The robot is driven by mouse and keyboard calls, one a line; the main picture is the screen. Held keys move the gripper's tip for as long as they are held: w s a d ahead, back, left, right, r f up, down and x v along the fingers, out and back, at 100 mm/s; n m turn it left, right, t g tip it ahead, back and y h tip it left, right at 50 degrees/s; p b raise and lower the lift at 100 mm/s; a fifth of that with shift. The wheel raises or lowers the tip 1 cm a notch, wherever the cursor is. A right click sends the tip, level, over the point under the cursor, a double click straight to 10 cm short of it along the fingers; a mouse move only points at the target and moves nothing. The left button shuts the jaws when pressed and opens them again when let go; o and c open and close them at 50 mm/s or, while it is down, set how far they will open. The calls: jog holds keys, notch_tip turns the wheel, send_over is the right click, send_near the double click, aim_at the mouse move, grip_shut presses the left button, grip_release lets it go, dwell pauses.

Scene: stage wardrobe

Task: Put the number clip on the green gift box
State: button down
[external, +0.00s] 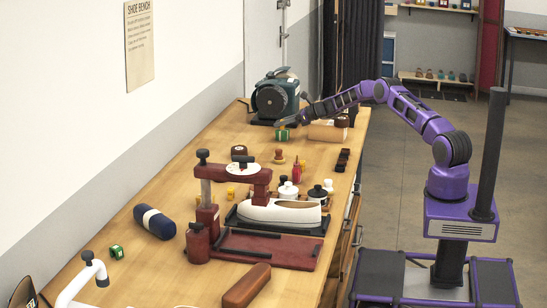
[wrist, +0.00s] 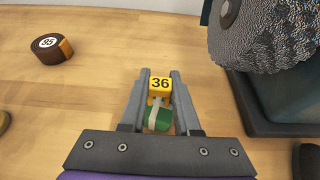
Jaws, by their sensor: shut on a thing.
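The yellow number clip (wrist: 160,84), marked 36, sits between the fingertips of my gripper (wrist: 161,92), which is shut on it. A small green gift box (wrist: 158,120) with a pale ribbon shows just behind the clip between the fingers. In the external view my gripper (external: 288,123) is at the far end of the bench, right above that green box (external: 283,135). Whether the clip touches the box is hidden. A second small green box (external: 117,252) with a pale band lies at the near left of the bench.
A dark grinding machine (external: 275,97) stands close behind my gripper; its rough wheel (wrist: 265,35) is at the upper right of the wrist view. A brown roll (wrist: 52,48) marked 85 lies to the left. A tan roll (external: 326,131) lies right of the gripper. Shoe-press gear (external: 240,170) fills the middle.

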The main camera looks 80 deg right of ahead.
jog(key=shift+f, duration=0.1)
jog(key=shift+f, duration=0.3)
jog(key=c, duration=0.6)
grip_release()
jog(key=shift+r, duration=0.1)
jog(key=shift+c, duration=0.2)
jog(key=shift+r, duration=0.15)
jog(key=shift+s+r, duration=0.1)
jog(key=shift+r, duration=0.1)
jog(key=v, duration=1.1)
jog(key=shift+s, duration=0.35)
jog(key=shift+r, duration=0.1)
